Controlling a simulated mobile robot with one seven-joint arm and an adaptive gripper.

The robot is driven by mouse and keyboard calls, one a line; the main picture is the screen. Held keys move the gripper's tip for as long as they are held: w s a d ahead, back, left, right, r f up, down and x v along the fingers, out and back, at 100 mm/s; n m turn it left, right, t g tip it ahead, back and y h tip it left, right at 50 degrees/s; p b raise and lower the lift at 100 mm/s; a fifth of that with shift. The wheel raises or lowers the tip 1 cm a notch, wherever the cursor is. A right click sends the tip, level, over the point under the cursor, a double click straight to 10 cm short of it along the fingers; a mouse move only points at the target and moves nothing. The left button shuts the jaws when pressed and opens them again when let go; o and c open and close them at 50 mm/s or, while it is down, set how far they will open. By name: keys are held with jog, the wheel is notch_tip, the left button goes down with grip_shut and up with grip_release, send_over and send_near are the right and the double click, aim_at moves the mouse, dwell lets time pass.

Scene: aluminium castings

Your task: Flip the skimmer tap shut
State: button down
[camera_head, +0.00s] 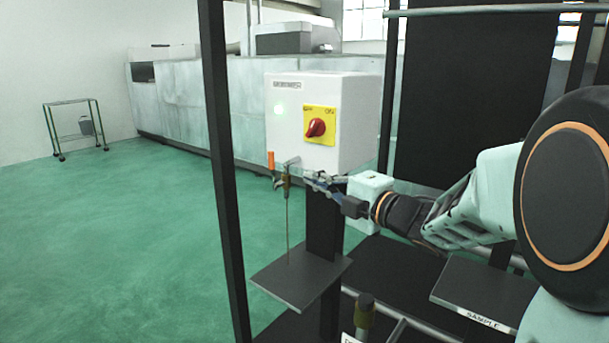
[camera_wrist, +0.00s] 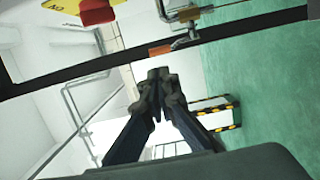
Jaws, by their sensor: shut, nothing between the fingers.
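The skimmer tap (camera_head: 284,181) is a small brass tap with a metal lever and an orange grip (camera_head: 271,160). It sits below the lower left corner of a white switch box. The orange grip stands upright at the tap's left in the head view. The tap's brass body (camera_wrist: 189,14) and orange grip (camera_wrist: 160,49) also show at the top of the wrist view. My gripper (camera_head: 309,179) is shut and empty, just right of the tap. In the wrist view its fingertips (camera_wrist: 158,74) meet below the orange grip; I cannot tell whether they touch.
The white box (camera_head: 352,110) carries a red knob (camera_head: 315,128) on a yellow plate, and a green light. A thin vertical line runs from the tap to a grey plate (camera_head: 302,283). A dark post (camera_head: 222,150) stands left. A shelf marked SAMPLE (camera_head: 490,295) lies right.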

aim_at(273, 159)
jog(key=x, duration=1.2)
jog(key=shift+w+a, duration=0.1)
jog(key=shift+w, duration=0.05)
jog(key=shift+a+r+p, duration=0.1)
jog(key=shift+r+p, duration=0.2)
jog(key=shift+p, duration=0.3)
